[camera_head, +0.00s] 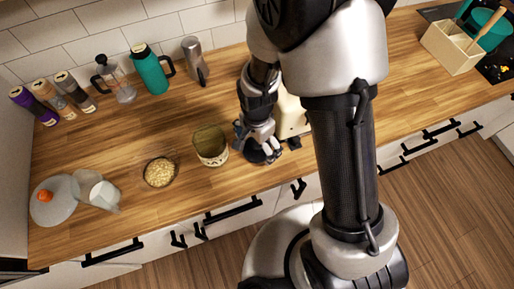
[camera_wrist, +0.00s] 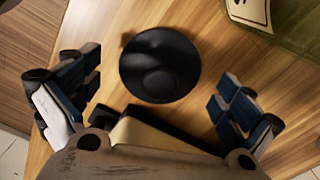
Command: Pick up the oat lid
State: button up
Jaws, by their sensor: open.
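The oat lid looks to be the round black disc (camera_wrist: 160,65) with a raised round middle, lying flat on the wooden counter in the wrist view. In the head view its dark edge (camera_head: 262,156) shows partly beneath my gripper (camera_head: 257,143). My gripper (camera_wrist: 160,88) is open and empty, with one finger pad to the left of the lid and one to the right, both apart from it in the picture. I cannot tell the exact height of the fingers above the counter.
An open greenish canister (camera_head: 211,145) stands close left of my gripper. A bowl of oats (camera_head: 160,172) is farther left. A cream-coloured object (camera_head: 290,115) stands close right, partly hidden by my arm. The counter's front edge is near. A teal bottle (camera_head: 150,70) stands behind.

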jog(key=shift+s, duration=0.1)
jog(key=c, duration=1.3)
jog(key=shift+o, duration=0.2)
